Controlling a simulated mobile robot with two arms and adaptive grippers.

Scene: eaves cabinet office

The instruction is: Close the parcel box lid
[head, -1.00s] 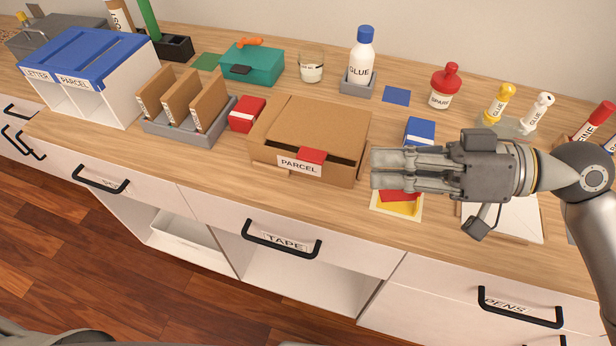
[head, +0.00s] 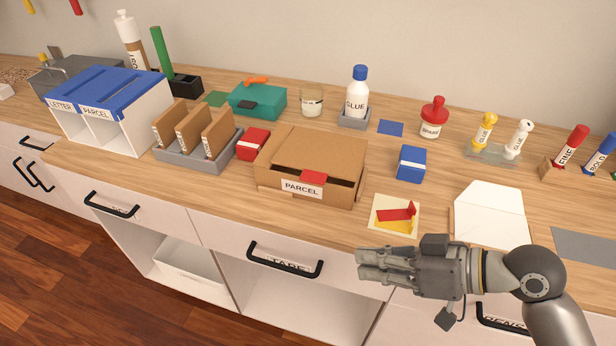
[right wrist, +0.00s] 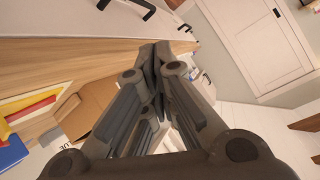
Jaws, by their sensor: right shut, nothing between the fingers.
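The parcel box (head: 330,192) is a brown cardboard box on the wooden counter, with a white PARCEL label on its front. Its lid (head: 322,152) lies over the top, with a dark gap along the front and right edges. A red tab (head: 313,177) sits at the middle of the lid's front edge. My right gripper (head: 360,265) is shut and empty, in front of the counter edge, below and to the right of the box and apart from it. In the right wrist view its closed fingers (right wrist: 165,60) fill the middle, with the box (right wrist: 82,112) partly hidden behind them. My left gripper is not in view.
A red box (head: 253,144) stands close to the parcel box's left, and a blue box (head: 411,164) to its right. A yellow-and-red card (head: 394,215) and a white envelope (head: 490,215) lie at the right. Drawer handles (head: 285,260) stick out below the counter edge.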

